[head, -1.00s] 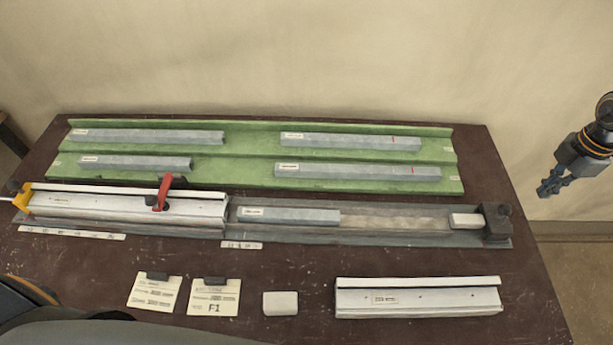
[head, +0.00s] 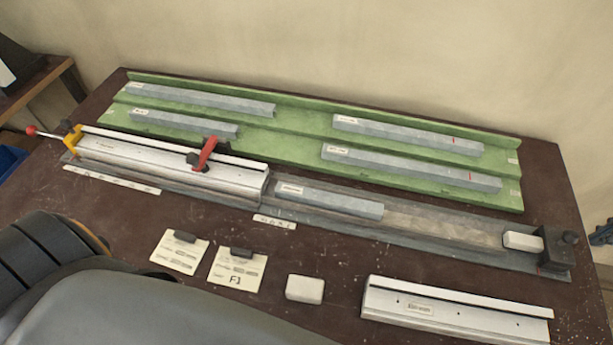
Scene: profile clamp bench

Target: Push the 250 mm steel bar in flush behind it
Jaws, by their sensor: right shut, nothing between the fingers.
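A grey steel bar (head: 330,201) with a white label lies in the channel of the long clamp fixture (head: 440,238). Its left end is close to the right end of a white profile block (head: 165,165); I cannot tell if they touch. The label is too small to read. Several similar bars, such as the upper left one (head: 205,100), lie on the green rack (head: 290,128). My right gripper (head: 601,236) shows only in part at the right edge, shut, off the table and away from the bar. My left gripper is not in view.
A red clamp lever (head: 206,152) sits over the profile block. A white block (head: 522,241) touches or nearly touches the dark end stop (head: 556,250). A loose white block (head: 305,288), a second profile (head: 455,312) and two cards (head: 180,252) lie in front.

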